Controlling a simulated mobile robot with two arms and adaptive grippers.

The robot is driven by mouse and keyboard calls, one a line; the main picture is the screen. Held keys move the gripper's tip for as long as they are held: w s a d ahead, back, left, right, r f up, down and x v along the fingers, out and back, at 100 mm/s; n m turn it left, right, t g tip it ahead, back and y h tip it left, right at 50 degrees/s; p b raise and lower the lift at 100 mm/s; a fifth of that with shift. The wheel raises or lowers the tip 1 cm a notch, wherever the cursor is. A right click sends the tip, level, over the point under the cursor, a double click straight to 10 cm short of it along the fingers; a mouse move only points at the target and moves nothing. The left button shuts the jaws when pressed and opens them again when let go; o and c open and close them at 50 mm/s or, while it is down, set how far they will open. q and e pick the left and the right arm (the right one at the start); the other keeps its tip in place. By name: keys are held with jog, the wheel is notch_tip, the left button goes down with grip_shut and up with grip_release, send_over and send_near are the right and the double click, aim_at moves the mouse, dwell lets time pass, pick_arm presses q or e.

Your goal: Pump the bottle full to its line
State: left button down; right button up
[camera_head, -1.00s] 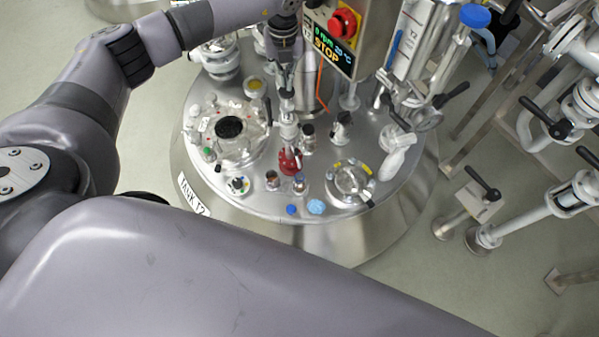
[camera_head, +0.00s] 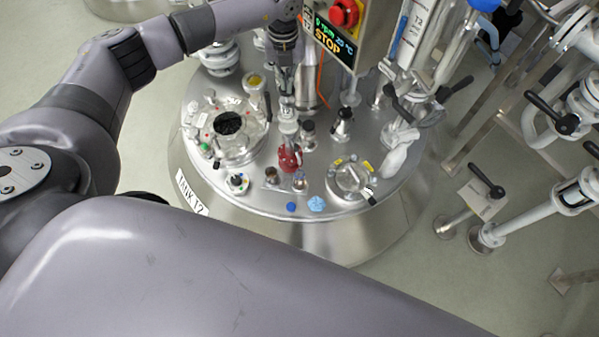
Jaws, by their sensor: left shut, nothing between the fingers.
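A small clear bottle (camera_head: 300,183) stands on the round steel tank top (camera_head: 330,208), just in front of a red fitting (camera_head: 290,157). It is too small to make out its fill line or liquid level. The red fitting sits at the foot of an upright pale-topped column (camera_head: 288,125), which looks like the pump. My left gripper (camera_head: 286,104) points down at the top of this column, shut with nothing between its fingers. I cannot tell if it touches the column. My right gripper is not in view.
A blue cap (camera_head: 291,207) and a light-blue crumpled piece (camera_head: 317,204) lie near the front rim. A round port (camera_head: 228,124) is at left, a smaller sight glass (camera_head: 350,179) at right. A control box (camera_head: 348,30) reading STOP stands behind. Pipes and valves (camera_head: 565,122) fill the right.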

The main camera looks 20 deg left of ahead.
pick_arm(q)
jog(key=shift+s+f+b, duration=0.1)
jog(key=shift+f+b, duration=0.6)
jog(key=shift+f, duration=0.6)
jog(key=shift+r, duration=0.2)
jog(key=shift+r+p, duration=2.25)
jog(key=shift+r, duration=0.75)
jog(key=shift+f, duration=0.2)
